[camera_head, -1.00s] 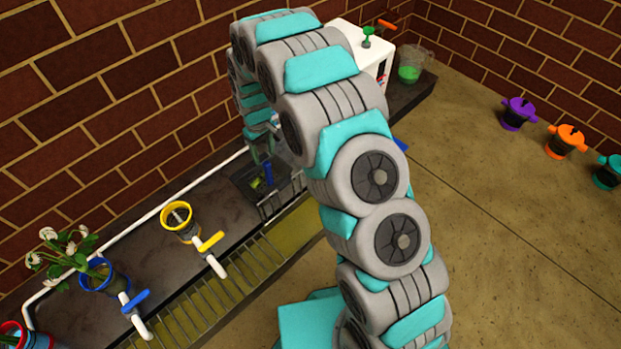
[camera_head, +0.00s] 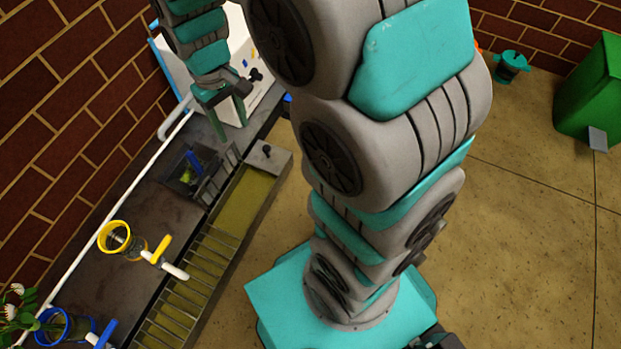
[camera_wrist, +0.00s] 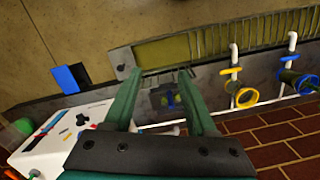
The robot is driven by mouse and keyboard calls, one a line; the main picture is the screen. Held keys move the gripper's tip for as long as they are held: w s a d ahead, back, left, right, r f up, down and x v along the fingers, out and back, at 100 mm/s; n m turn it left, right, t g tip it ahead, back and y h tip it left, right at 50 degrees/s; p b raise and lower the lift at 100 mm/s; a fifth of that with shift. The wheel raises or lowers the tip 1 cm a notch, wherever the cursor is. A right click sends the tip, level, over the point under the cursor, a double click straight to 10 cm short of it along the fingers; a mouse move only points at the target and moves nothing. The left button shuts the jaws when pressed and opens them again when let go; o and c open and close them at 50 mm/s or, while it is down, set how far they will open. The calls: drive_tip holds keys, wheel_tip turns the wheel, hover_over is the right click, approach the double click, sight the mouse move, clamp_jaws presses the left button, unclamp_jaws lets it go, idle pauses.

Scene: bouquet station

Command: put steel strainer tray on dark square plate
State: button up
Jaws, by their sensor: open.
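A dark square plate (camera_head: 178,182) lies on the counter, with a small green and yellow thing and a blue bit on it. At its right edge is a small slatted steel piece (camera_head: 214,184), which looks like the steel strainer tray; whether it rests on the plate or beside it I cannot tell. My gripper (camera_head: 230,130) is open and empty, its fingers pointing down beyond the plate, near the white machine. In the wrist view my gripper (camera_wrist: 160,76) shows spread fingers, with the plate area (camera_wrist: 166,99) between and behind them, partly hidden.
The white machine (camera_wrist: 62,138) stands close to my gripper. A slatted trough (camera_head: 215,230) runs along the counter front. A yellow-ringed holder (camera_head: 114,237) and a blue-ringed one (camera_head: 62,326) with white flowers stand nearer. A green bin (camera_head: 592,100) stands right on open floor.

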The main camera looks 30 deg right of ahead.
drive_tip(key=s+d+r+m, duration=0.1)
drive_tip(key=s+d+r, duration=0.1)
drive_tip(key=s, duration=0.9)
drive_tip(key=s+d+r+m, duration=0.2)
drive_tip(key=s+d+r, duration=0.1)
drive_tip(key=s, duration=0.8)
drive_tip(key=shift+s+r+g, duration=0.2)
drive_tip(key=shift+s+g, duration=0.05)
drive_tip(key=shift+g, duration=0.15)
drive_tip(key=shift+d, duration=0.1)
drive_tip(key=shift+c, duration=0.6)
